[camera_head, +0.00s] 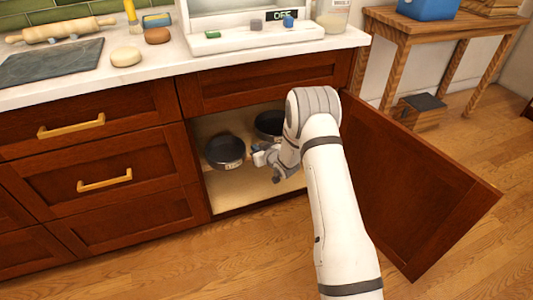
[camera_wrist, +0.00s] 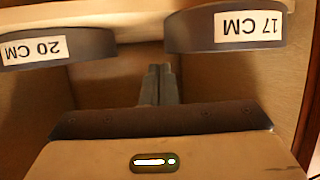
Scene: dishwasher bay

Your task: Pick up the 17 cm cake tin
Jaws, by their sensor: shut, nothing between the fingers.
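Two dark round cake tins stand inside the open lower cabinet. The 17 cm tin (camera_wrist: 222,42) shows at the upper right of the wrist view, its white label upside down. It appears to be the left, nearer tin in the head view (camera_head: 225,151). The 20 cm tin (camera_wrist: 95,47) is at the upper left of the wrist view; in the head view it appears as the farther tin (camera_head: 267,122), partly hidden by my arm. My gripper (camera_wrist: 160,70) is shut and empty, its fingertips pointing between the tins. It also shows beside the left tin in the head view (camera_head: 259,157).
The open cabinet door (camera_head: 415,185) stands to the right of my arm. Drawers (camera_head: 95,150) lie left of the opening. The white counter (camera_head: 110,80) is above, with a rolling pin (camera_head: 60,30), a slate board (camera_head: 50,62) and a scale (camera_head: 255,37).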

